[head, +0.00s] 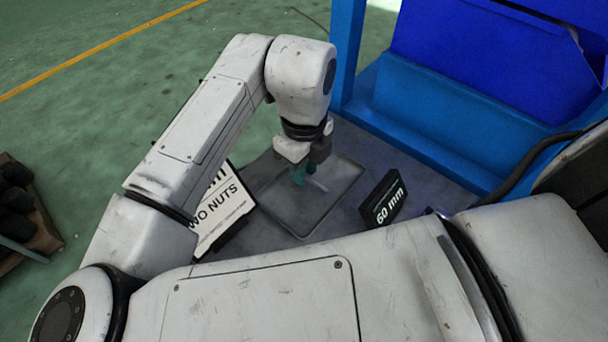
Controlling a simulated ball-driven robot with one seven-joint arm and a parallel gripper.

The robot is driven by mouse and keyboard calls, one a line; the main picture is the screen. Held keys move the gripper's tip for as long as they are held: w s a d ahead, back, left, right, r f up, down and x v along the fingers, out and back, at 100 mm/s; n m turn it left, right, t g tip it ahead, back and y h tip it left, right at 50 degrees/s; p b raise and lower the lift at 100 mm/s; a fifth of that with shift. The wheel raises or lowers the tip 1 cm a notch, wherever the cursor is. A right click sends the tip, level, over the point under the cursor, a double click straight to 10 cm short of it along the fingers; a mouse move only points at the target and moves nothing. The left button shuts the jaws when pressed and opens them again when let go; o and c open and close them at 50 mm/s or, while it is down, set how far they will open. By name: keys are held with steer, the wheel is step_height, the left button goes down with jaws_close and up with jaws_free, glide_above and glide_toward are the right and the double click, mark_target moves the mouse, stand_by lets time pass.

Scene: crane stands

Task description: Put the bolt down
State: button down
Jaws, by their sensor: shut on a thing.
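My gripper (301,176) points down over a shallow grey tray (292,212). Its teal fingertips are low over the far part of the tray and are shut on the bolt. Little of the bolt shows: a small pale streak (317,184) by the fingertips looks like part of it. The fingers and wrist hide the rest. I cannot tell whether the bolt touches the tray floor. The near part of the tray looks bare.
A black block marked "60 mm" (384,199) stands right of the tray. A white sign reading "TWO NUTS" (222,211) stands left, partly behind my arm. A blue metal structure (430,110) borders the grey surface at the back right. Dark round items (17,200) lie at far left.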

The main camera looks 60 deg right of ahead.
steer(key=shift+f, duration=0.6)
steer(key=shift+f, duration=0.1)
steer(key=c, duration=1)
jaws_free()
step_height(320, 180, up, 12)
steer(key=shift+p, duration=0.35)
